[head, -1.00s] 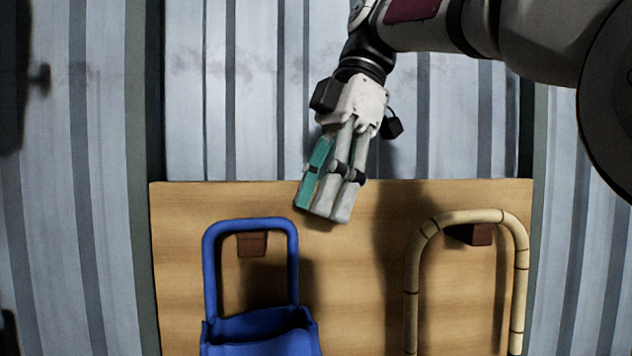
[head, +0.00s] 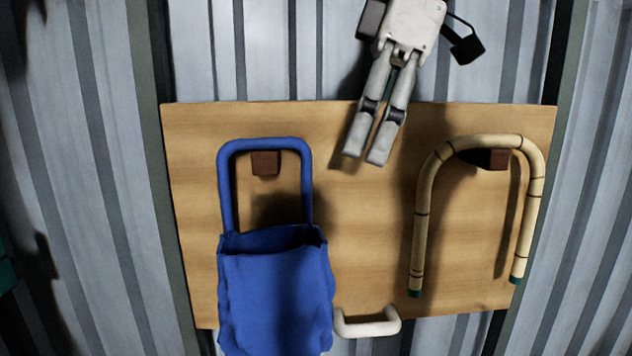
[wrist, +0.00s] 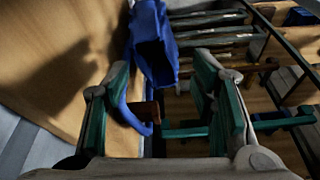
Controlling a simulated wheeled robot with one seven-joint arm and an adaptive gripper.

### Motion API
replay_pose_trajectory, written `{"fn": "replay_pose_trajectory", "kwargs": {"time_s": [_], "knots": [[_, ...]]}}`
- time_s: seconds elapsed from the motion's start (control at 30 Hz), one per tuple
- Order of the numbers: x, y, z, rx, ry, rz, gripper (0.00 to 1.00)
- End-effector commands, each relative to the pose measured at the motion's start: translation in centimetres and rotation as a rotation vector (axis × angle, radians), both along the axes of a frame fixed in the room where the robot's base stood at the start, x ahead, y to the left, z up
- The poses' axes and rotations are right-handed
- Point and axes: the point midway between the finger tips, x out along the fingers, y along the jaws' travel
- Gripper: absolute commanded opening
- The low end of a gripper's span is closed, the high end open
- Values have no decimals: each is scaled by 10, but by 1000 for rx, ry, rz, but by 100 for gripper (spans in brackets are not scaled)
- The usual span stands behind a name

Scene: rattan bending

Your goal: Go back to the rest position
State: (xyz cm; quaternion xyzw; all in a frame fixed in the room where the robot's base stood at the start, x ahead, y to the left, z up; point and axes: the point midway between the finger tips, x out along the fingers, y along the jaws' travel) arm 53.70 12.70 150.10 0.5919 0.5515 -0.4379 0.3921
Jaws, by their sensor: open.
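My gripper (head: 366,160) hangs fingers down in front of the wooden board, near its top edge and between the two hung items. In the wrist view my gripper (wrist: 162,66) shows its green-padded fingers spread apart with nothing held between them. A bent rattan piece (head: 423,215), an upside-down U with dark bands and green ends, hangs at a dark peg right of my gripper. It is apart from the fingers.
The wooden board (head: 365,250) is in front of a corrugated metal wall (head: 90,150). A blue bag (head: 275,290) hangs by its loop at a brown peg (head: 265,162). A white handle (head: 367,328) sits at the board's lower edge. The wrist view shows a dark rack (wrist: 270,45) on the right.

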Motion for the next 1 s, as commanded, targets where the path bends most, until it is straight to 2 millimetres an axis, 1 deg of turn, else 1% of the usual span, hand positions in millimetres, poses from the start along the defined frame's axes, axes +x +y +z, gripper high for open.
{"fn": "replay_pose_trajectory", "kwargs": {"time_s": [0.03, 0.17, 0.27, 0.37, 0.4, 0.5, 0.63, 0.7, 0.8, 1.0], "knots": [[-11, -10, -10, -14, -6, -118, 51], [-29, -35, -42, -35, -22, -428, 51], [-46, -55, -71, -37, -42, -656, 51], [-65, -75, -102, -24, -69, -873, 51], [-72, -83, -115, -15, -80, -959, 51], [-90, -101, -147, 16, -108, -1151, 51], [-109, -116, -183, 65, -136, -1337, 51], [-116, -122, -196, 87, -148, -1405, 51], [-122, -126, -208, 109, -156, -1463, 51], [-124, -128, -213, 118, -159, -1487, 51]]}}
